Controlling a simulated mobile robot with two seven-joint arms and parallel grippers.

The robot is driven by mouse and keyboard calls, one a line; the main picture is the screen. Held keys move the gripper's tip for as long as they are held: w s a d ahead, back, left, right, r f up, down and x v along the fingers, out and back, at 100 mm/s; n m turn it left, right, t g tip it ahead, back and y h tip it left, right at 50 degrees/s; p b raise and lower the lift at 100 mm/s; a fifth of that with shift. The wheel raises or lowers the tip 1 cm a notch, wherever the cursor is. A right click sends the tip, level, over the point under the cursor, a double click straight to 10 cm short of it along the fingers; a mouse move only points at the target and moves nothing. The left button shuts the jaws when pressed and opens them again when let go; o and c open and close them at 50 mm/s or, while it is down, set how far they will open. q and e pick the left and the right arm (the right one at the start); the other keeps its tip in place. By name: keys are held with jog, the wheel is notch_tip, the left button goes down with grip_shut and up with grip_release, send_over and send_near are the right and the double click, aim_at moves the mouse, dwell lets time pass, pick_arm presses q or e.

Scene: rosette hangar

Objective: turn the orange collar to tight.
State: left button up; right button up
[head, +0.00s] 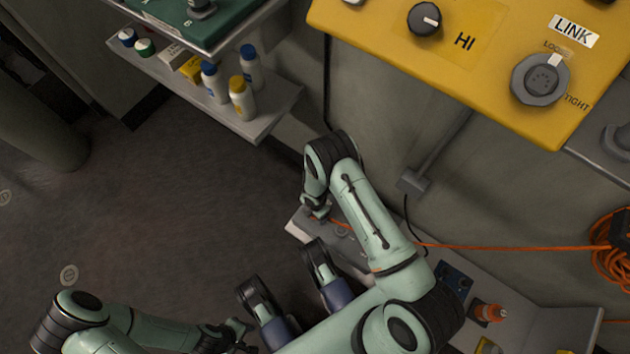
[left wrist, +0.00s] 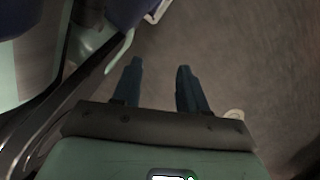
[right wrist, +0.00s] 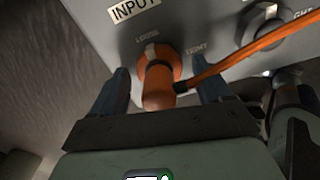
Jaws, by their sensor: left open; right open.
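The orange collar (right wrist: 172,62) shows in the right wrist view, around an orange plug (right wrist: 158,88) on a grey panel. Its white mark points at or close to the word LOOSE; TIGHT is printed to the right. My right gripper (right wrist: 164,84) is open, with one finger on each side of the plug, and I see no clear contact. In the head view my right gripper (head: 318,212) is over the grey box (head: 294,232), and the collar there is mostly hidden. My left gripper (head: 243,330) is low in the head view; its fingers (left wrist: 160,78) are open and empty above the floor.
An orange cable (right wrist: 235,62) runs from the plug past my right finger. A grey connector (right wrist: 262,28) is at the right of the panel. The head view shows a yellow panel (head: 490,75) with another LOOSE/TIGHT ring (head: 540,80), and a shelf (head: 262,122) with bottles.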

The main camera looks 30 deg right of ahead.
jog(key=c, duration=1.1)
jog(key=shift+o, duration=0.3)
pick_arm(q)
jog(key=shift+w, duration=0.15)
pick_arm(e)
jog(key=m+p, duration=0.1)
jog(key=m, duration=0.2)
jog(key=shift+r+m, duration=0.1)
jog(key=shift+m, duration=0.3)
jog(key=m, duration=0.4)
jog(key=shift+w+m, duration=0.15)
jog(key=shift+m, duration=0.15)
jog(key=m, duration=0.4)
jog(key=shift+d+p, duration=0.1)
jog(key=shift+p, duration=0.25)
pick_arm(q)
jog(key=shift+w+d+r+t, duration=0.1)
jog(key=shift+w+r+t, duration=0.3)
jog(key=shift+w, duration=0.45)
jog(key=shift+w+d+r+t, duration=0.1)
jog(key=shift+w+r+t, duration=0.1)
jog(key=shift+w+r, duration=0.45)
pick_arm(e)
jog(key=shift+w+m, duration=0.1)
jog(key=shift+m, duration=2.7)
pick_arm(q)
jog(key=shift+w+f, duration=0.2)
